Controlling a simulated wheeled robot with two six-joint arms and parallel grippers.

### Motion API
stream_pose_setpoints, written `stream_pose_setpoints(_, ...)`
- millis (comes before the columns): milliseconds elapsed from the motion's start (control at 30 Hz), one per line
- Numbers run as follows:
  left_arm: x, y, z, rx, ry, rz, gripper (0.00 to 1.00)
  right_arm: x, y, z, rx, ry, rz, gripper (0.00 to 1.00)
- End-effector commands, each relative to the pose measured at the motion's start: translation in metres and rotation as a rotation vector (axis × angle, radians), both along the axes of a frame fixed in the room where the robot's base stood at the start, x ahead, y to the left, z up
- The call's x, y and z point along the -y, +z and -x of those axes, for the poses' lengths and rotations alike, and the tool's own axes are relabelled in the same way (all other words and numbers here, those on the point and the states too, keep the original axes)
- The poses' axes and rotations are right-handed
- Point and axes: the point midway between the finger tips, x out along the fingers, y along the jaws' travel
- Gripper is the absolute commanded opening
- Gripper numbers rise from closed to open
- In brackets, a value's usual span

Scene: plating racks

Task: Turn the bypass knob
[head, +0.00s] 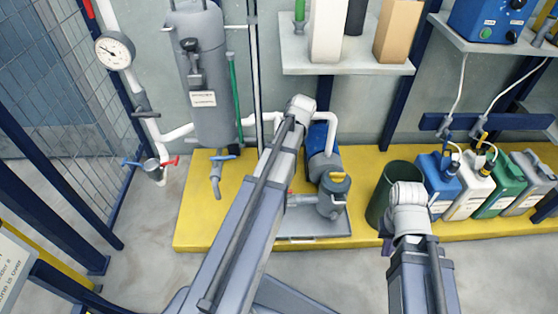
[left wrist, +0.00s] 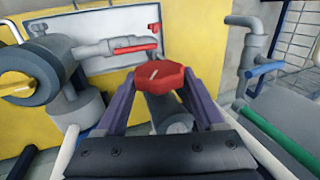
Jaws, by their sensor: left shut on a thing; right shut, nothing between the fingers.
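In the head view my left arm hides the knob and that gripper. My right gripper (head: 387,246) shows only as a small dark purple part beside its wrist, low and right of centre. It is shut and empty, in front of the dark green bin.
A grey pump with a yellow cap (head: 339,177) stands beside my left arm on the yellow platform (head: 200,222). A red lever (left wrist: 135,49) is close behind the knob. The dark green bin (head: 378,205) and several coloured canisters stand to the right. The front floor is clear.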

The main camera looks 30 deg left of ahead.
Motion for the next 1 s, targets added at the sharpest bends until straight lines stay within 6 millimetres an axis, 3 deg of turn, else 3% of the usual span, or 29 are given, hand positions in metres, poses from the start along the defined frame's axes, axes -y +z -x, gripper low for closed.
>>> stream_pose_setpoints(667,0.0011,0.0001,0.0009,-0.039,0.001,-0.057,0.15,0.0000,-0.0048,0.0000,0.000,-0.001,0.000,0.00)
stream_pose_setpoints(700,0.0011,0.0002,0.0009,-0.039,0.001,-0.057,0.71,0.0000,-0.0048,0.0000,0.000,-0.001,0.000,0.00)
stream_pose_setpoints(933,0.0008,0.0003,0.0006,-0.038,0.001,-0.057,0.97,-0.0001,-0.0046,0.0000,0.000,-0.001,0.000,0.00)
stream_pose_setpoints(1000,0.0007,0.0003,0.0004,-0.038,0.001,-0.058,1.00,-0.0001,-0.0046,0.0000,0.000,-0.001,0.000,0.00)
